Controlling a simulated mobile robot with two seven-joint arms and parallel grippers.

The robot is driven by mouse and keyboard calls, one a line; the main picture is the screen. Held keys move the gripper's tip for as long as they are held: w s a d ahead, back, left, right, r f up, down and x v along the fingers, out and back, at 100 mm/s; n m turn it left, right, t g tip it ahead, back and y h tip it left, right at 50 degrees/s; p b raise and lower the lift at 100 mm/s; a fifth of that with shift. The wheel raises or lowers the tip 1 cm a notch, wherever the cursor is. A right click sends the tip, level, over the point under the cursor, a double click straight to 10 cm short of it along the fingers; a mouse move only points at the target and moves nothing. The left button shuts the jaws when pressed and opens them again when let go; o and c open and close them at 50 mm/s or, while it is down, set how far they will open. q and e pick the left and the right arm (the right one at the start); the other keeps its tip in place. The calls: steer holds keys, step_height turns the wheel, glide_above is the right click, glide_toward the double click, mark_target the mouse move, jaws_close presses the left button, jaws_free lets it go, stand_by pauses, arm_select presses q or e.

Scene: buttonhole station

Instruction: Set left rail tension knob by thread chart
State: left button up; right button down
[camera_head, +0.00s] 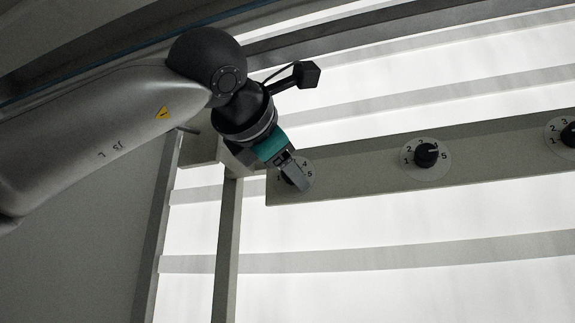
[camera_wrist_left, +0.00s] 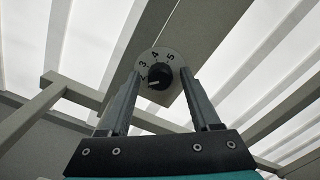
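The left rail tension knob (camera_wrist_left: 160,76) is black on a pale round dial with the numbers 2 to 5 readable in the left wrist view. Its white pointer line lies toward the left, near the low-number end; I cannot tell the exact number. In the head view my left gripper (camera_head: 298,176) covers most of this knob, leaving part of its dial (camera_head: 309,166) visible. In the wrist view the gripper fingers (camera_wrist_left: 160,82) are apart, one on each side of the knob, with gaps showing. My right gripper and a thread chart are not in view.
The grey rail (camera_head: 350,175) carries a middle knob (camera_head: 426,155) and a right knob (camera_head: 569,134), partly cut off. An upright grey post (camera_head: 227,250) stands below my left wrist. Bright white panels and horizontal bars lie behind. The space below the rail looks clear.

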arm_select(q)
steer(key=shift+b+v, duration=2.65)
steer(key=shift+v, duration=4.95)
steer(key=shift+f, duration=0.1)
